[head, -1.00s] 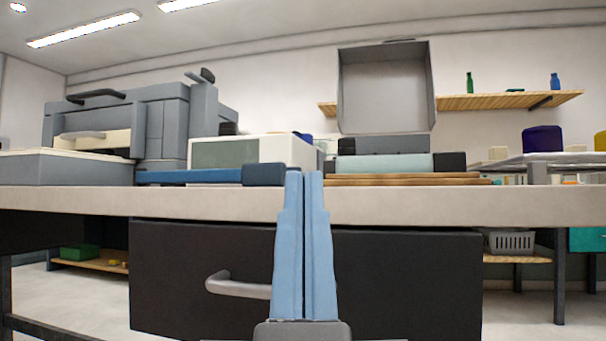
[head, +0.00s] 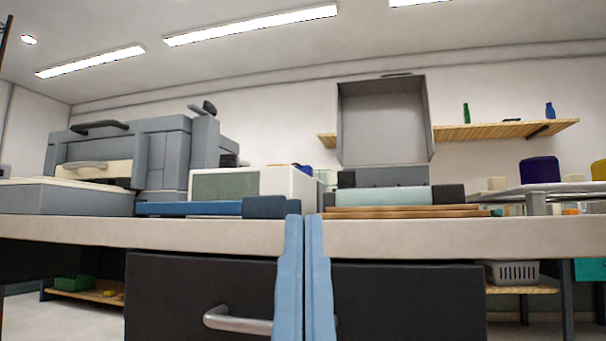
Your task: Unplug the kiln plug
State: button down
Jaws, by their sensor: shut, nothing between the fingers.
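A large grey machine (head: 165,150) with dark handles stands at the left on the workbench and may be the kiln. I cannot make out a plug, a cord or a socket. My gripper (head: 303,216) has two long blue fingers pointing up at the bottom centre. It is shut and empty, with only a narrow gap showing between the fingers. Its tips overlap the bench's front edge in the picture, and its base is out of frame.
The pale workbench (head: 200,233) spans the view, with dark drawers (head: 410,300) below. A drawer handle (head: 236,320) sticks out left of the fingers.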

dwell(0.4)
notch_tip(320, 180, up, 70)
jog(key=p, duration=7)
jog(key=c, duration=1.5)
grip_release()
jog(key=shift+a, duration=0.1)
jog(key=shift+c, duration=0.2)
